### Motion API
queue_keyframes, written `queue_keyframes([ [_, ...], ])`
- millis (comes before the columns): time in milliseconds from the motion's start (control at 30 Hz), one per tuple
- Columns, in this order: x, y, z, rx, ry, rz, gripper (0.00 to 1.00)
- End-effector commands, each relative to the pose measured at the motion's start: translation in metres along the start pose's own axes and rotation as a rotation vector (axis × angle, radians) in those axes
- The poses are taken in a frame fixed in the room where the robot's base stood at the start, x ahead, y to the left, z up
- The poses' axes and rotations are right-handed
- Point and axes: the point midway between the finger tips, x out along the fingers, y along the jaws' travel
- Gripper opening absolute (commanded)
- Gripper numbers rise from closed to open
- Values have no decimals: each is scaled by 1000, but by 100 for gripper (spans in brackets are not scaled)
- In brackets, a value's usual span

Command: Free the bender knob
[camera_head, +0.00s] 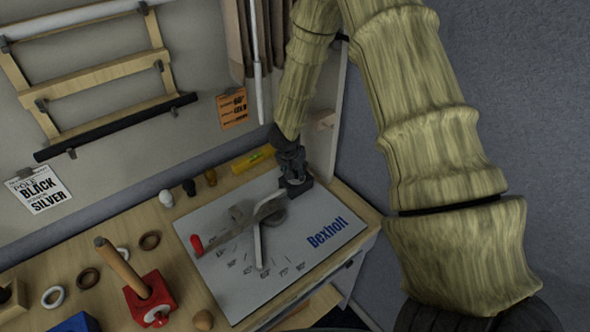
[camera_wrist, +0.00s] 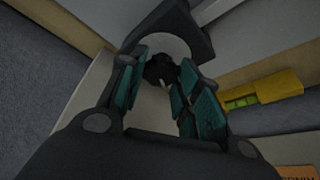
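The bender is fixed on a pale board (camera_head: 215,275) marked "Bexholt". It has a grey disc, a bent metal rod (camera_head: 257,240) and a long lever with a red grip (camera_head: 196,245). A dark block (camera_head: 296,187) stands at its far right corner. My gripper (camera_head: 290,168) points down over this block. In the wrist view a small black knob (camera_wrist: 160,68) sits over a pale round face, between my two teal-padded fingertips. The pads appear to touch it on both sides. My gripper hides the knob in the head view.
A yellow level (camera_head: 253,159) lies behind the board, close to my gripper; it also shows in the wrist view (camera_wrist: 262,95). Rings (camera_head: 88,278) and a red block with a wooden rod (camera_head: 150,298) are left. A wall panel (camera_head: 337,125) stands right.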

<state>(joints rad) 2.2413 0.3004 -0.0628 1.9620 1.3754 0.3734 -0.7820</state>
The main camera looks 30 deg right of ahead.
Motion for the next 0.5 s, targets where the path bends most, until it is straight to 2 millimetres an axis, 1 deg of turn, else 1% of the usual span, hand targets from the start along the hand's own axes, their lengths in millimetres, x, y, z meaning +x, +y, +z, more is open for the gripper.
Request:
queue_keyframes([
  [333,-3,-2,-1,-5,2,-5,9],
  [500,-3,-1,-2,-64,3,-29,9],
])
